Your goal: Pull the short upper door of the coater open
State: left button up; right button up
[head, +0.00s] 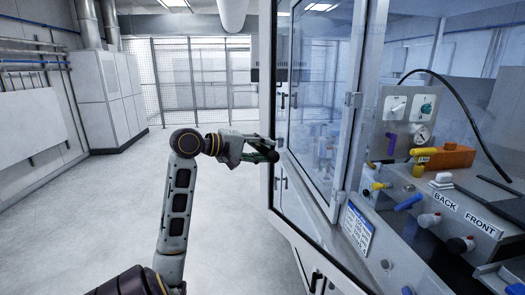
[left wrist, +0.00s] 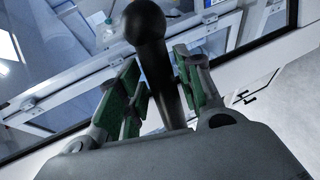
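The coater's upper door (head: 322,110) is a glass panel in a pale frame, with hinge-like fittings on its right edge. It stands angled at the coater's front; I cannot tell whether it is ajar. My left gripper (head: 272,153) is at the left edge of the coater front. In the left wrist view, a black ball-ended handle (left wrist: 152,42) lies between the green-padded fingers of this gripper (left wrist: 162,85). The pads sit close on both sides of the handle and seem shut on it. Its far attachment is hidden. My right gripper is not in view.
A control panel (head: 405,112) with knobs and a gauge is on the right, above a ledge with valves and an orange block (head: 450,157). Lower cabinet handles (head: 315,282) show below. The floor (head: 90,215) left of the coater is clear. White cabinets (head: 108,95) stand farther back.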

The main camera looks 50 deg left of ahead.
pick_arm(q)
jog(key=shift+o, duration=0.2)
jog(key=shift+s, duration=0.15)
jog(key=shift+f, duration=0.1)
jog(key=v, duration=1.2)
dwell(0.4)
